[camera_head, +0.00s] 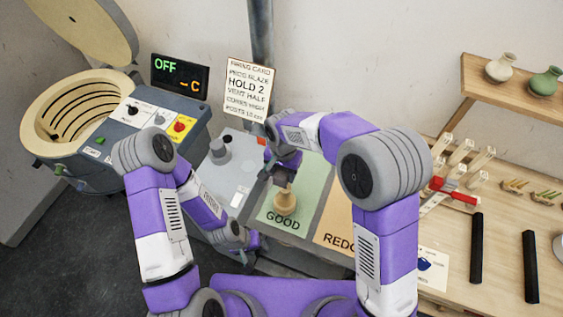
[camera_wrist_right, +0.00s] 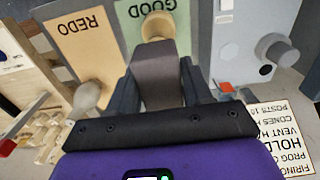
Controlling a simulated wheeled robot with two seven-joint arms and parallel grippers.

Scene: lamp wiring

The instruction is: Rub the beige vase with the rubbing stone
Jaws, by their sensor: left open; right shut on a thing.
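The beige vase (camera_head: 285,202) stands on the green mat marked GOOD (camera_head: 305,203). My right gripper (camera_head: 281,178) is just above and behind it in the head view. In the right wrist view, the right gripper (camera_wrist_right: 158,95) is shut on a grey block, which looks like the rubbing stone (camera_wrist_right: 155,72). The beige vase (camera_wrist_right: 158,27) shows just beyond the block's end; I cannot tell whether they touch. My left gripper (camera_head: 250,250) is low, near the table's front edge, apart from the vase and partly hidden by its arm.
An orange REDO mat (camera_head: 334,226) lies right of the green one. A grey panel with a knob (camera_head: 220,152) is at its left. A kiln (camera_head: 75,105) stands at far left. A shelf holds a pale vase (camera_head: 500,68) and a green vase (camera_head: 545,82). Black bars (camera_head: 476,248) lie at right.

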